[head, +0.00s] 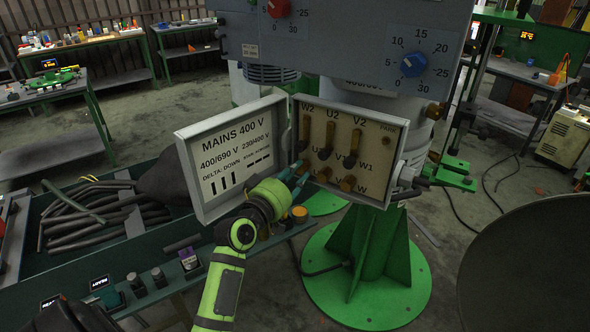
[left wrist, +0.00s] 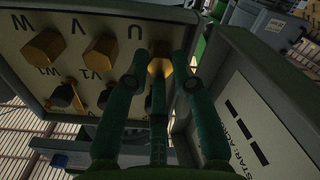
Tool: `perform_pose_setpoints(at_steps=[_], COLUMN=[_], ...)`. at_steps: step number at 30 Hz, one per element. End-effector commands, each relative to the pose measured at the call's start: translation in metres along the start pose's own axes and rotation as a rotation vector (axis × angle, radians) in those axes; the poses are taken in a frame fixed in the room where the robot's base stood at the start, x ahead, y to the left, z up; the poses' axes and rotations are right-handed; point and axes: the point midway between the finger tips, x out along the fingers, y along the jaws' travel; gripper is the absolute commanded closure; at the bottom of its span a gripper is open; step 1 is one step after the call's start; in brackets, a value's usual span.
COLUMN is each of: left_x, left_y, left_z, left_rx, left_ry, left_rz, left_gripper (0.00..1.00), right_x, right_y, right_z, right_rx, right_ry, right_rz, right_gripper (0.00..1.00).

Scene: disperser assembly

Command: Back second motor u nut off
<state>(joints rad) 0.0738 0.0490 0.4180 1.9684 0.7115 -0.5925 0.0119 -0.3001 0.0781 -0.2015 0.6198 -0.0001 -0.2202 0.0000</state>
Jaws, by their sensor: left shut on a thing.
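The motor's terminal box (head: 375,121) stands open on the machine column, with brass nuts and bars on its cream panel. My left gripper (head: 299,174) reaches its lower left corner. In the left wrist view, my left gripper (left wrist: 160,84) has its green fingers closed around the brass U nut (left wrist: 160,64), below the letter U. The fingers hide the nut in the head view. I cannot tell how far it sits on its stud. The V nut (left wrist: 101,49) and W nut (left wrist: 45,46) sit beside it on the panel. My right gripper is not in view.
The open box lid (head: 235,158), marked MAINS 400 V, stands close left of my left gripper. A green-edged bench with dark hoses (head: 95,215) is at the left. A green column base (head: 367,285) is below. A large dark round thing (head: 530,260) is at the right.

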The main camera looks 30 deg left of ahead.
Motion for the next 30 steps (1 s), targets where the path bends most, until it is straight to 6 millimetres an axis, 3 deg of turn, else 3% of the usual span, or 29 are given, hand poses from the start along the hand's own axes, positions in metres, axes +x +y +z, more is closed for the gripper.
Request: perform_pose_setpoints(at_steps=[1,30], left_x=[-0.0004,0.0001], left_y=[-0.002,0.0022], left_z=[0.0093,0.0091], left_rx=[-0.052,-0.975], left_ry=[-0.025,-0.021], left_rz=[-0.007,-0.013], left_gripper=[1.0,1.0], right_x=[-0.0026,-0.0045], right_y=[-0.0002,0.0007], right_z=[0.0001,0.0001], right_rx=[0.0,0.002], right_ry=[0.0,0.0], right_rz=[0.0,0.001], right_gripper=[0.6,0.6])
